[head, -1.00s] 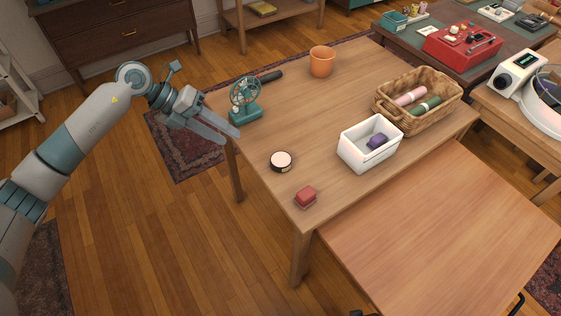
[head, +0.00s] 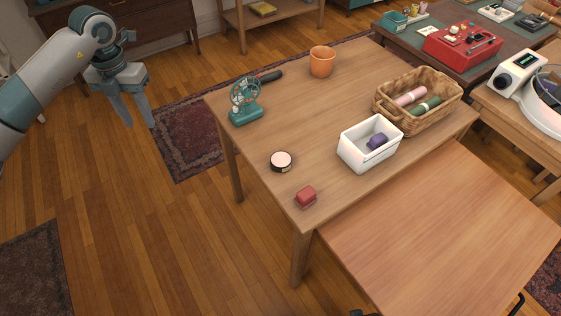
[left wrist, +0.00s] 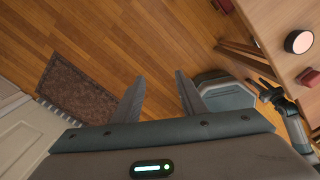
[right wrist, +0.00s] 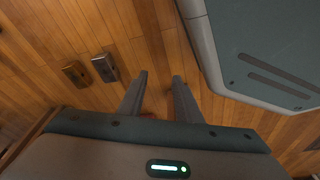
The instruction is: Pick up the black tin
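The black tin (head: 281,163) is a short round tin with a pale top and a dark side. It stands upright near the left edge of the wooden table (head: 310,115). It also shows in the left wrist view (left wrist: 299,42) at the upper right. My left gripper (head: 136,120) is open and empty, pointing down over the floor left of the table, well apart from the tin. Its spread fingers show in the left wrist view (left wrist: 160,98). My right gripper (right wrist: 158,92) is open and empty above the floor; it is outside the head view.
A white bin (head: 352,156), a wicker basket (head: 440,112) and an orange cup (head: 322,62) are farther off. Table around the tin is clear.

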